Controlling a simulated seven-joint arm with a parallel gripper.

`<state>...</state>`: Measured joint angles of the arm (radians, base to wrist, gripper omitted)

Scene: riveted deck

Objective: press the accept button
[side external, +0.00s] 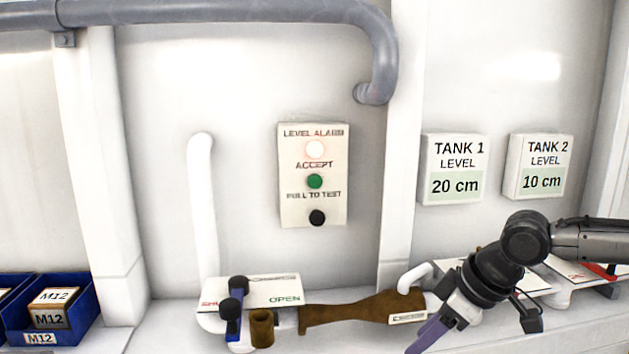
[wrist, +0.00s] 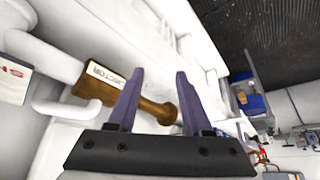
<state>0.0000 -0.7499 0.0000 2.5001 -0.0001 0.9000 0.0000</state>
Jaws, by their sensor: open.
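The green accept button (side external: 315,181) sits in the middle of a cream alarm panel (side external: 287,200) on the white wall, under the word ACCEPT. Above it a round level alarm lamp (side external: 316,149) glows whitish with a reddish rim. Below it is a black pull-to-test knob (side external: 317,217). My gripper (side external: 428,336) is low and to the right of the panel, well apart from the button, with purple fingers pointing down-left. In the wrist view its two fingers (wrist: 158,75) stand apart with nothing held between them. The panel is not visible in the wrist view.
A brown pipe piece (side external: 350,311) and a blue-handled valve (side external: 236,300) lie below the panel; the brown piece shows behind the fingers (wrist: 152,110). Tank 1 (side external: 454,168) and Tank 2 (side external: 541,167) displays hang right. Blue bins (side external: 75,318) stand left. The wall before the panel is clear.

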